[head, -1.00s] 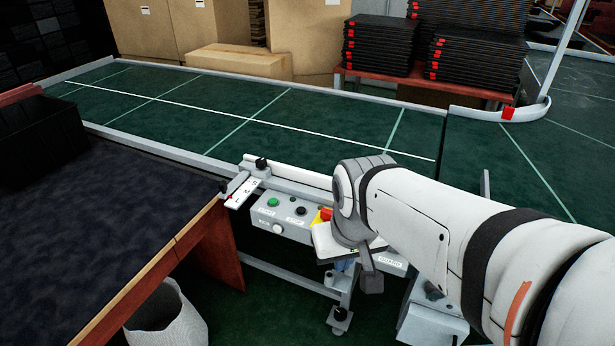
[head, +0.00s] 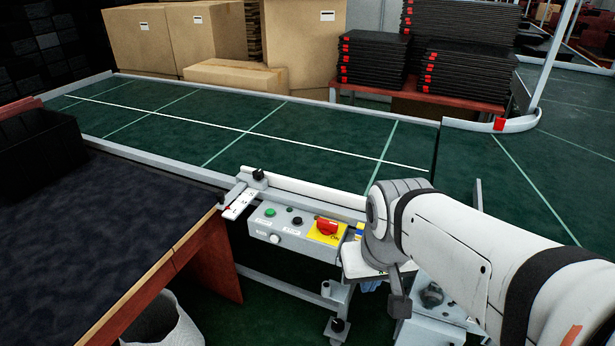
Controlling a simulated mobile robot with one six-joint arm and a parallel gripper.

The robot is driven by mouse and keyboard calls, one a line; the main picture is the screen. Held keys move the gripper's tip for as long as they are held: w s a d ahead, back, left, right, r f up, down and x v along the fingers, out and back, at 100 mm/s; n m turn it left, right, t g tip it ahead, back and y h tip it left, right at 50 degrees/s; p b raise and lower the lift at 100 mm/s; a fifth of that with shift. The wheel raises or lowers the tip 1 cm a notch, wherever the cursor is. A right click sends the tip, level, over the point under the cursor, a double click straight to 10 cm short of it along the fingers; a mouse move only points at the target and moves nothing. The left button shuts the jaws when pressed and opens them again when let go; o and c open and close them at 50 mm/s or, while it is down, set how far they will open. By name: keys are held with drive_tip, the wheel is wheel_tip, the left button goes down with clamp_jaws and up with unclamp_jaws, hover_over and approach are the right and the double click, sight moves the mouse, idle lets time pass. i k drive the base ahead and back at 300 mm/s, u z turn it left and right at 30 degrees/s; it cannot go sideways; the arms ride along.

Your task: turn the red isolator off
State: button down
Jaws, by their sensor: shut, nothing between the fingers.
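The red isolator (head: 327,227) is a red rotary handle on a yellow plate, at the right of the grey control box (head: 268,238) on the conveyor's front side. The handle looks to lie roughly crosswise, and an "ON" label shows at the plate's lower right edge.
A dark-topped table (head: 110,230) stands left, with a bin (head: 165,325) below. The green conveyor (head: 250,130) is clear behind.

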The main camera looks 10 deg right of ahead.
sight(327, 227)
drive_tip(key=i, duration=0.95)
drive_tip(key=z, duration=0.05)
drive_tip(key=k, duration=0.3)
drive_tip(key=u, duration=0.65)
drive_tip(key=k, duration=1.05)
drive_tip(key=z, duration=0.35)
drive_tip(key=i, duration=0.95)
drive_tip(key=z, duration=0.05)
